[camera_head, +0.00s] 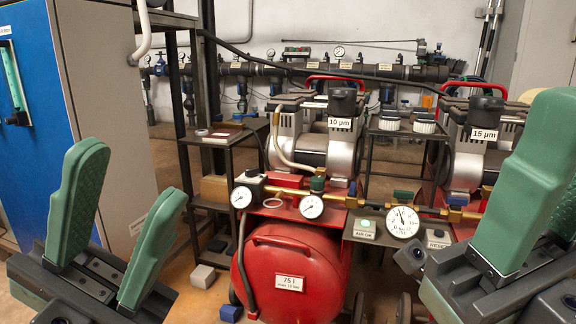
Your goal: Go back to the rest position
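My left gripper (136,172) is at the lower left, with two green ribbed fingers standing up and apart. Nothing is between them. My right gripper (567,150) is at the lower right. One green finger shows large, and the other is only partly in view behind it at the picture's right edge. A gap shows between them, and I see nothing held there. Neither gripper appears to touch the equipment.
A red compressor tank (265,262) labelled 75 l stands ahead, with pressure gauges (403,222) on a brass manifold above it. A blue cabinet (35,130) is close at left. A grey block (202,279) and a blue block (230,313) lie on the floor.

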